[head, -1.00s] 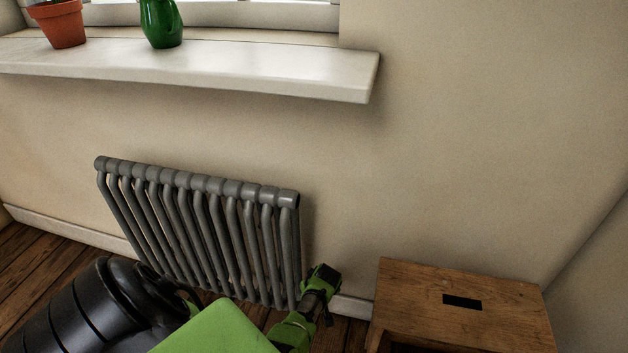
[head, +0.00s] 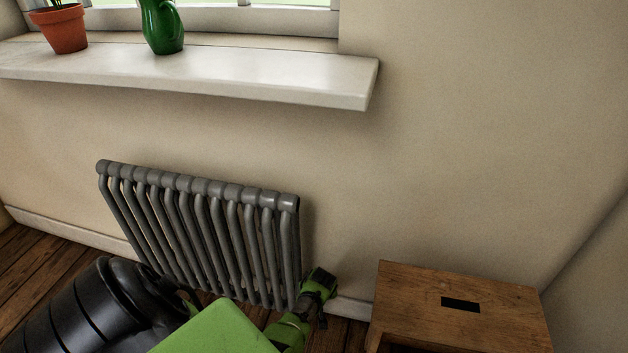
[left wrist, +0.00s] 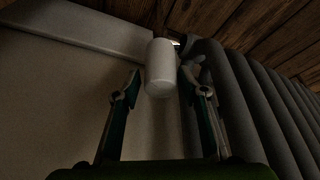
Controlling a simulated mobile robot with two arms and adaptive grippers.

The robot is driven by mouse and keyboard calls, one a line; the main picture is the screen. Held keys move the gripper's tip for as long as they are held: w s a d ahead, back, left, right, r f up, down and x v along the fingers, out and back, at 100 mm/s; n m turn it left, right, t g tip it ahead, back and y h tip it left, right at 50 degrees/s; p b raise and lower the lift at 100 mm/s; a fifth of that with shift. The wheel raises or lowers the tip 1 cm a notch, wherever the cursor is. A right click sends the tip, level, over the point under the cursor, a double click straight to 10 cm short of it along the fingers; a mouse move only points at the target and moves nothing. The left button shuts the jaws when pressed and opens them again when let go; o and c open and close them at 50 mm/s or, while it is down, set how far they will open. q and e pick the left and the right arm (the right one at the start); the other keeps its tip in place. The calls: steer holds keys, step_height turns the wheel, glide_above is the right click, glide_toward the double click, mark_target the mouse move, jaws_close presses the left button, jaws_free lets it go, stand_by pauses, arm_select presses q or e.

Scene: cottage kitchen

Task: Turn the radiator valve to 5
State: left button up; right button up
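The radiator valve (left wrist: 160,68) is a plain white cylinder at the lower side end of the grey radiator (head: 200,230). It shows in the left wrist view. In the head view it is hidden behind my left gripper (head: 318,285). In the left wrist view my left gripper (left wrist: 161,88) is open, with one finger on each side of the valve. I see gaps between the fingers and the valve, the right one narrower. No number or mark is readable on the valve. My right gripper is in neither view.
A wooden stool (head: 420,285) with a dark slot stands right of my gripper. The window sill (head: 250,75) juts out above the radiator, carrying a terracotta pot (head: 62,32) and a green jug (head: 162,25). A pale skirting board (head: 350,307) runs behind.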

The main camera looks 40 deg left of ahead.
arm_select(q)
steer(key=shift+s+a, duration=0.1)
steer(key=v, duration=0.8)
stand_by(0.5)
stand_by(0.6)
